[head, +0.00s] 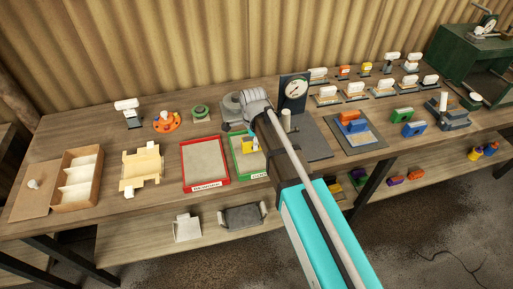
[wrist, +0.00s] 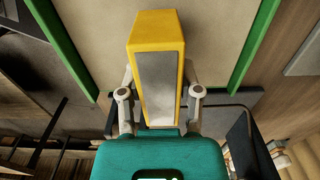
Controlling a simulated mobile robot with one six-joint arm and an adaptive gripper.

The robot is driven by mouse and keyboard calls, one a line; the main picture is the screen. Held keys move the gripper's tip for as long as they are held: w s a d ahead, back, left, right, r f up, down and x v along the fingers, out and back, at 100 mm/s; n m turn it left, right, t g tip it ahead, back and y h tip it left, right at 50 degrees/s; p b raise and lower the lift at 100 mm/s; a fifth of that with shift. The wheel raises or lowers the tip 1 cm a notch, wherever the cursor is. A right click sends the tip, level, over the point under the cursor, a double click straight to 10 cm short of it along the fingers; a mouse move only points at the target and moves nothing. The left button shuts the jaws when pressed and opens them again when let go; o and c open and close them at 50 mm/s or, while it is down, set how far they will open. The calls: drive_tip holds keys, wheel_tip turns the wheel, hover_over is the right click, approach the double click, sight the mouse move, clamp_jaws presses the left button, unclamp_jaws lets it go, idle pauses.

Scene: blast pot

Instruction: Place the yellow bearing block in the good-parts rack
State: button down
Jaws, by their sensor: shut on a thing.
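The yellow bearing block (wrist: 157,60), with a grey face, is between the two fingers of my gripper (wrist: 159,92), which is shut on it. In the head view the yellow block (head: 249,147) shows over the green-rimmed tray, partly hidden by my arm. This tray (head: 235,160), with a pale floor and a label on its front edge, appears to be the good-parts rack. Its green rim (wrist: 64,48) runs on both sides of the block in the wrist view. I cannot tell whether the block touches the tray floor.
A red-rimmed tray (head: 184,168) stands just left of the green one. A dial gauge stand (head: 294,88) is behind and to the right. A blue-and-orange fixture (head: 357,130) and several small parts lie farther right. A divided wooden box (head: 68,190) stands at the left.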

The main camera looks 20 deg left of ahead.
drive_tip(key=shift+f+b, duration=0.4)
drive_tip(key=shift+f, duration=0.3)
drive_tip(key=shift+f, duration=0.1)
drive_tip(key=shift+c, duration=1.4)
unclamp_jaws()
wheel_tip(320, 180, up, 12)
drive_tip(key=p, duration=1.2)
